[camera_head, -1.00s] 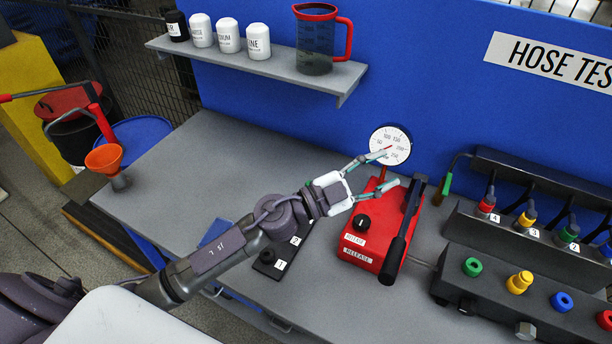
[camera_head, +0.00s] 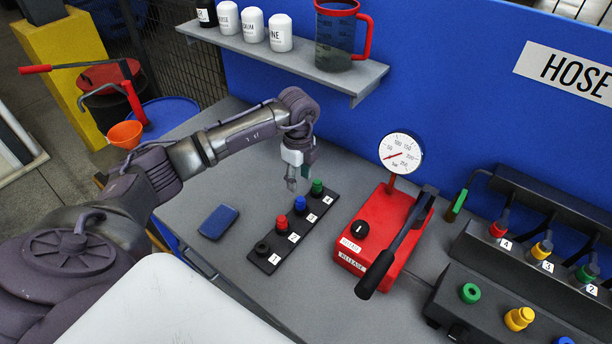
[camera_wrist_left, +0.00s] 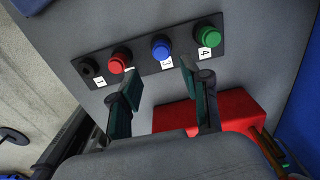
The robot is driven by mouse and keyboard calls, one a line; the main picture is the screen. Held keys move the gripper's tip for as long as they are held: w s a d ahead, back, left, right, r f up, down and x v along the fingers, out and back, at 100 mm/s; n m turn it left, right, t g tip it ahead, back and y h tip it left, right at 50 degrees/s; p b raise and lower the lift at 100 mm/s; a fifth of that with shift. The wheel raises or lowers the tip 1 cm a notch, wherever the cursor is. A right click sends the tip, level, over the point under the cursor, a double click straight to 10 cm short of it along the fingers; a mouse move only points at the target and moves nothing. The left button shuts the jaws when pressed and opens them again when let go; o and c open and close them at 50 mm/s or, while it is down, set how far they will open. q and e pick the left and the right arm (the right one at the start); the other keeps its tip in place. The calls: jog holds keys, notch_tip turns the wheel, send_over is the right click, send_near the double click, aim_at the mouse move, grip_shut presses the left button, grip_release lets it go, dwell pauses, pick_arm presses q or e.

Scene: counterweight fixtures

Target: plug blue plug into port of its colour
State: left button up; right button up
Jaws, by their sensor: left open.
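The blue plug (camera_head: 300,205) stands upright in the third place of a black numbered strip (camera_head: 268,260) on the bench, between a red plug and a green plug. My left gripper (camera_head: 291,184) points down just behind and above the strip, near the blue plug. In the left wrist view, the blue plug (camera_wrist_left: 161,46) lies beyond the two open fingertips (camera_wrist_left: 160,78), roughly centred between them, with nothing held. A blue port (camera_head: 563,340) on the front black block is cut by the bottom edge. My right gripper is not in view.
The red pump (camera_head: 376,240) with a gauge and black lever stands right of the strip. A green ring port (camera_head: 470,293) and a yellow fitting (camera_head: 519,318) sit on the front block. A blue box (camera_head: 218,222) lies left of the strip. A shelf (camera_head: 365,80) is above.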

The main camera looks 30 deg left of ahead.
aim_at(300, 199)
pick_arm(q)
notch_tip(300, 199, down, 4)
jog(key=shift+r+b, duration=0.25)
jog(key=shift+b, duration=0.9)
notch_tip(300, 199, down, 4)
jog(key=b, duration=0.3)
jog(key=shift+w+d+f, duration=0.1)
jog(key=shift+f, duration=0.15)
jog(key=shift+f+b, duration=0.55)
jog(key=shift+f, duration=0.25)
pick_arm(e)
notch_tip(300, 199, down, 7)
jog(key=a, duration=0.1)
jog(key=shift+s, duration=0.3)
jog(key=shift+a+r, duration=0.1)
pick_arm(q)
grip_shut()
